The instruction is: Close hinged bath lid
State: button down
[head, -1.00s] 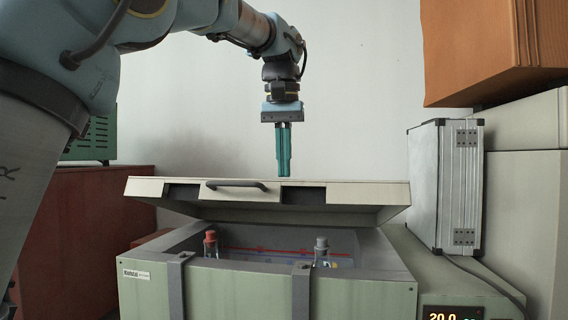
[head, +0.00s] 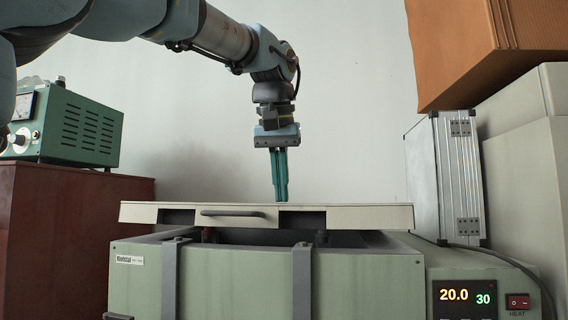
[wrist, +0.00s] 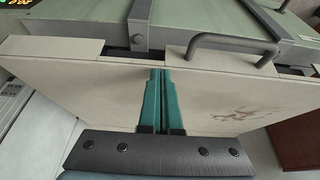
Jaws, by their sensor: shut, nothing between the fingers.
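The pale hinged lid (head: 350,217) of the green bath (head: 240,285) is tilted only a little, its front edge raised above the rim with a dark gap below. A dark handle (head: 240,212) is on its front edge. In the wrist view the lid (wrist: 110,90) spreads under my fingers, with the handle (wrist: 230,40) toward the top right. My gripper (head: 280,198) is shut and empty, with green fingers pointing down at the lid's top. The fingertips also show in the wrist view (wrist: 162,72); they appear at or very near the lid, and contact is unclear. Bottle tops inside are mostly hidden.
Two grey straps (head: 302,280) run down the bath's front. A control panel (head: 463,298) reads 20.0 and 30 at right. A silver case (head: 445,180) stands close to the lid's right end. A green instrument (head: 70,125) sits on a red cabinet (head: 60,230) at left.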

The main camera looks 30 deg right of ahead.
jog(key=f+b, duration=0.2)
jog(key=f, duration=0.1)
jog(key=f+b, duration=0.1)
jog(key=f, duration=0.1)
jog(key=shift+s+a+f, duration=0.15)
jog(key=shift+s+a, duration=0.15)
jog(key=shift+f, duration=0.1)
jog(key=p+v, duration=0.5)
jog(key=v, duration=0.9)
jog(key=shift+w+r, duration=0.2)
jog(key=shift+r, duration=0.25)
